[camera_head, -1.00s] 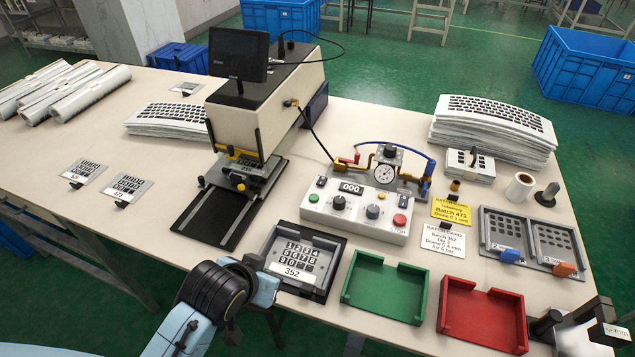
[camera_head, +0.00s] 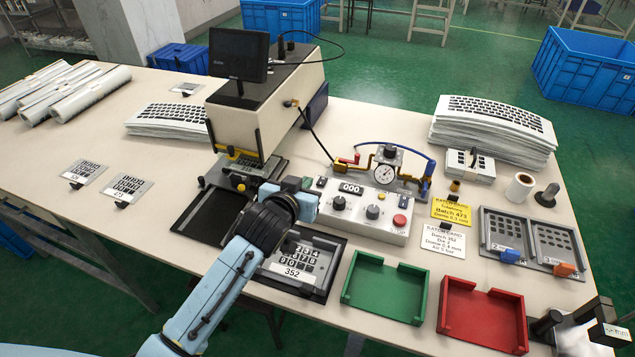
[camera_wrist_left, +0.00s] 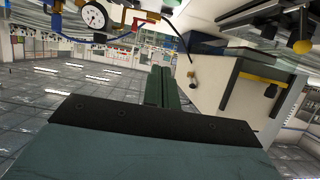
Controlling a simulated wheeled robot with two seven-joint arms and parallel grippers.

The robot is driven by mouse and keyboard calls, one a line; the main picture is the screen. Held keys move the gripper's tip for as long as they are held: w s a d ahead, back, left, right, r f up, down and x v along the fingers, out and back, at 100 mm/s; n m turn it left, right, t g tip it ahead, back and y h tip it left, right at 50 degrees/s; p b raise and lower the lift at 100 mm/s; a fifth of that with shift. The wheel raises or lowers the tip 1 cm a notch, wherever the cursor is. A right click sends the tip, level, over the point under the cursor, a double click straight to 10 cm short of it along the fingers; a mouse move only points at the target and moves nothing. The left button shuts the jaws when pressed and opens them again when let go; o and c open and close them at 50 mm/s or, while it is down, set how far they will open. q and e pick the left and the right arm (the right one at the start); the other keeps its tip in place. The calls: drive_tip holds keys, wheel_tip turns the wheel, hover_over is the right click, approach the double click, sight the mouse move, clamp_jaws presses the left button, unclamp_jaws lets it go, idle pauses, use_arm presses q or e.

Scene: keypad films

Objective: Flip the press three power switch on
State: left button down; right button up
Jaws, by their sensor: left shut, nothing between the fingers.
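The white control box (camera_head: 365,213) stands right of the press (camera_head: 262,105), with a counter reading 000, two black knobs and a red button. In the head view, small dark switches (camera_head: 321,182) sit at its left end. I cannot tell which is the power switch or how it is set. My left gripper (camera_head: 304,184) is over or beside that left end and covers part of it; contact cannot be told. In the left wrist view its fingers (camera_wrist_left: 160,88) are shut together and empty.
A pressure gauge (camera_head: 385,174) with yellow fittings and a blue hose stands behind the box. A framed keypad film marked 352 (camera_head: 292,272), a green tray (camera_head: 347,290) and a red tray (camera_head: 443,318) lie in front.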

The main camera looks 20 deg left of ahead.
use_arm(q)
drive_tip(key=b, duration=0.2)
hover_over(317, 182)
drive_tip(key=s+d, duration=0.1)
drive_tip(key=s, duration=0.1)
wheel_tip(317, 182, down, 4)
drive_tip(key=shift+w+r, duration=0.15)
drive_tip(key=f, duration=0.2)
drive_tip(key=shift+s+f, duration=0.3)
drive_tip(key=shift+f, duration=0.1)
drive_tip(key=shift+s+f+b, duration=0.1)
drive_tip(key=shift+f+b, duration=0.25)
drive_tip(key=shift+f, duration=0.2)
drive_tip(key=shift+s+f, duration=0.15)
drive_tip(key=shift+f, duration=0.3)
drive_tip(key=shift+r+p, duration=0.8)
drive_tip(key=shift+p, duration=0.1)
